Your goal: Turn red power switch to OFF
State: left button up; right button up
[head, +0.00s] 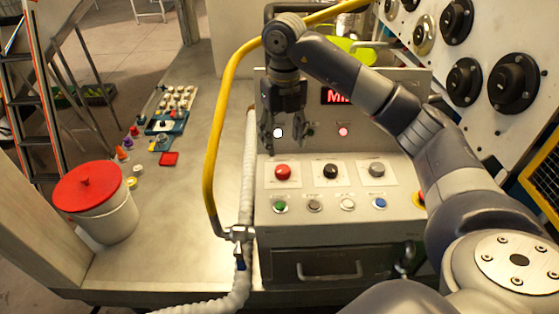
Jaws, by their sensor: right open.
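The red power switch (283,172) is a round red knob on a white plate, at the left of a row of three on the grey control panel (330,232). Which way it is turned is too small to tell. My right gripper (283,141) points down and is open and empty. In the picture it is just above the red switch, apart from it. It partly hides the panel's upright back with its lit display (338,96). My left gripper is not in view.
A black knob (330,171) and a grey knob (376,170) stand right of the red switch. Several small buttons sit in front. A yellow hose (212,160) and a white corrugated hose (248,180) run along the left side. A red-lidded bucket (106,215) stands farther left.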

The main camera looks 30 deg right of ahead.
aim_at(283, 169)
jog(key=shift+s+f, duration=0.4)
jog(key=shift+f, duration=0.3)
notch_tip(283, 169, down, 4)
jog(key=shift+w+r+p, duration=0.15)
jog(key=shift+r+p, duration=0.1)
jog(key=shift+p, duration=0.6)
jog(key=f, duration=0.2)
jog(key=shift+w+f+p, duration=0.3)
jog(key=shift+f+p, duration=0.05)
jog(key=shift+p, duration=0.05)
jog(key=shift+s+f, duration=0.1)
jog(key=shift+f, duration=0.6)
jog(key=c, duration=0.7)
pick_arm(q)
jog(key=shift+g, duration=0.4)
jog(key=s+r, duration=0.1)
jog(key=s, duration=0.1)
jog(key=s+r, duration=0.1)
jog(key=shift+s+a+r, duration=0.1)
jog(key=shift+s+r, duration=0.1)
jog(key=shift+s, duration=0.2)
pick_arm(e)
jog(key=c, duration=0.4)
